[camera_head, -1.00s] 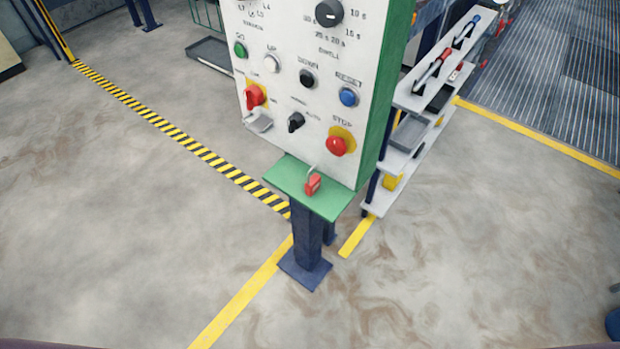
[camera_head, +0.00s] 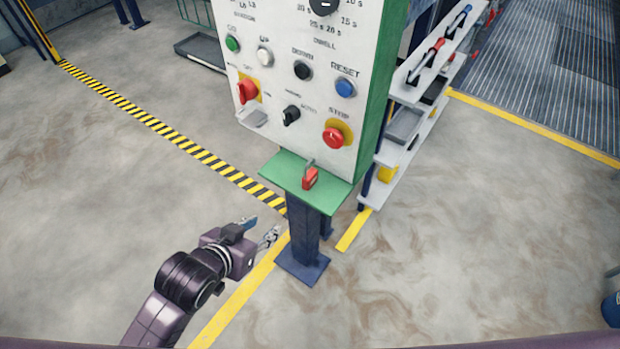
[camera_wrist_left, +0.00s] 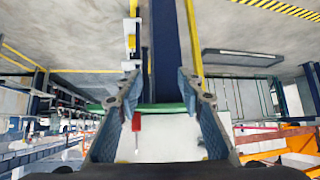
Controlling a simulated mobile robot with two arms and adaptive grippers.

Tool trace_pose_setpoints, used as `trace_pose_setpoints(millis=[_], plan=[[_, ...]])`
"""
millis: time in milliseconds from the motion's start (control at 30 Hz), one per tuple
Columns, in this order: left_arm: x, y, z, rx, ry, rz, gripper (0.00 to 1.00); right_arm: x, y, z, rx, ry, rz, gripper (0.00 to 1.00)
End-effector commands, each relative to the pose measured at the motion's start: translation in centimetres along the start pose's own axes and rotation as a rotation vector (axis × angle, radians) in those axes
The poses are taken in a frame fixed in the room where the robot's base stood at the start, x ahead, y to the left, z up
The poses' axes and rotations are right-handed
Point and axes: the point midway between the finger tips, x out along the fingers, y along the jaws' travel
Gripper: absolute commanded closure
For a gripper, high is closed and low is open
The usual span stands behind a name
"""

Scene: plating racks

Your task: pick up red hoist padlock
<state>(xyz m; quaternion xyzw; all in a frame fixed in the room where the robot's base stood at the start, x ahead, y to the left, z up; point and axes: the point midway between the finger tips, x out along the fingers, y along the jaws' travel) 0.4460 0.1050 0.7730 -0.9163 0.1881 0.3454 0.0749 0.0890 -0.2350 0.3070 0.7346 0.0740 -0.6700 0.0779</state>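The red padlock (camera_head: 310,179) stands upright, with its grey shackle up, on the small green shelf (camera_head: 280,172) at the foot of the control panel. My left gripper (camera_head: 262,230) is in the head view, below and left of the shelf, apart from the padlock. The left wrist view looks upside down. There my left gripper (camera_wrist_left: 160,90) has its fingers spread wide with nothing between the pads. The red padlock (camera_wrist_left: 137,122) appears farther off, between the fingers and nearer the left one, by the green shelf edge (camera_wrist_left: 160,107). My right gripper is not in view.
The white control panel (camera_head: 300,110) with knobs and buttons rises behind the padlock. A dark blue post (camera_head: 304,230) carries it. A grey shelf rack (camera_head: 405,140) with tools stands close on the right. The floor in front is clear.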

Motion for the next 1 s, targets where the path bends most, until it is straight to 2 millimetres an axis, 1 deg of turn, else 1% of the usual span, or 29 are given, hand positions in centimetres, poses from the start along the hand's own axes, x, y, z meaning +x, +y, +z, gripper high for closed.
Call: trace_pose_setpoints(millis=[33,100,200,300,367,467,767,900,1000], plan=[[0.3,0.7,-2.7,0.038,0.077,0.033,0.65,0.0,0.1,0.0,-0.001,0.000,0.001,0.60],[0.5,1.9,-5.5,0.066,0.166,0.080,0.65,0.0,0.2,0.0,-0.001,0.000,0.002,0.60],[0.5,3.3,-8.1,0.095,0.257,0.138,0.65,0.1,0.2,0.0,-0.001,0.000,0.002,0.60],[0.4,4.1,-9.5,0.110,0.308,0.175,0.65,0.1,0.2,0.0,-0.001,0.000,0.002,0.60],[0.5,4.4,-9.9,0.112,0.324,0.188,0.65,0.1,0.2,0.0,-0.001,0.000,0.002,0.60],[1.1,4.6,-10.4,0.111,0.333,0.194,0.65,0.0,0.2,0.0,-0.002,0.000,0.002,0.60],[4.1,5.2,-11.4,0.111,0.331,0.192,0.65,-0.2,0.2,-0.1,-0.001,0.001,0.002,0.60],[6.1,5.5,-12.0,0.111,0.331,0.192,0.65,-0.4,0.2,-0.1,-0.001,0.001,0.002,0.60],[7.1,5.7,-12.3,0.111,0.331,0.192,0.65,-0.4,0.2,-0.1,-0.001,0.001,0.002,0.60]])
